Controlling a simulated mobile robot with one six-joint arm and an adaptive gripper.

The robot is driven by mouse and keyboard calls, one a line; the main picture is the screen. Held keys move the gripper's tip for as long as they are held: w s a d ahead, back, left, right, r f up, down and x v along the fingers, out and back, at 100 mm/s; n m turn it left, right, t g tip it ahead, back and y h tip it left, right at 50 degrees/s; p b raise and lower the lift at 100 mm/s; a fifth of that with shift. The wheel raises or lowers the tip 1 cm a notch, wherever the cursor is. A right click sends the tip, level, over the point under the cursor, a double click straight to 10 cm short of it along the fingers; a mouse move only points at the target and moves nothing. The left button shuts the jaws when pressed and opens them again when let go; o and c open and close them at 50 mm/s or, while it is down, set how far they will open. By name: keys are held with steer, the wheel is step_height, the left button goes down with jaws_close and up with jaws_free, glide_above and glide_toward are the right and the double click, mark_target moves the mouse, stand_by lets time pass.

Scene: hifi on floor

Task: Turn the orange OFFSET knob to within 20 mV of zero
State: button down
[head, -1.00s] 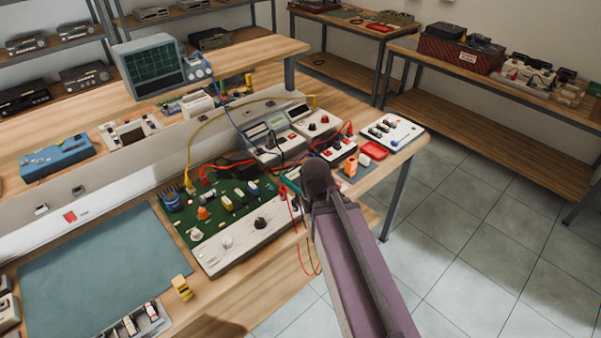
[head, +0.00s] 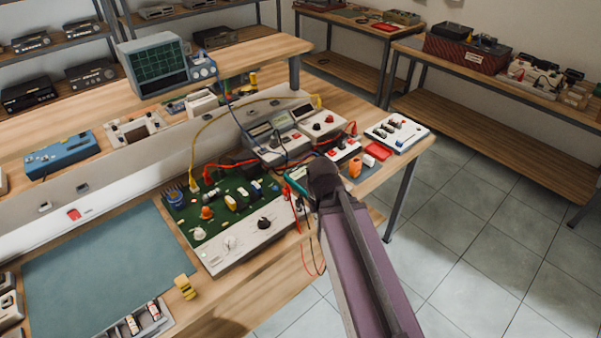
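The orange knob (head: 207,212) stands on a green circuit board (head: 232,197) with a white front panel (head: 240,246), on the wooden bench. I cannot read its label or its angle. White knobs and a black knob (head: 264,223) are near it. A grey meter-like unit (head: 272,134) sits behind the board at the right; its display is too small to read. My arm (head: 360,255) reaches in from the lower right, its dark joint just right of the board. My gripper cannot be made out; the arm seems to hide it. The orange knob is clear of the visible arm.
Red, black and yellow leads (head: 196,135) run around the board and instruments. A teal mat (head: 100,260) lies left of the board, with a small yellow item (head: 184,287) between. An oscilloscope (head: 155,66) stands behind. Floor is open to the right.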

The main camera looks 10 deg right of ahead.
steer(key=shift+c, duration=2.2)
jaws_free()
step_height(320, 180, up, 10)
steer(key=n+p, duration=1)
steer(key=n, duration=0.3)
glide_above(205, 209)
steer(key=shift+f, duration=0.25)
step_height(205, 209, down, 13)
steer(key=b, duration=1.3)
steer(key=shift+f+b, duration=0.2)
steer(key=shift+b, duration=0.2)
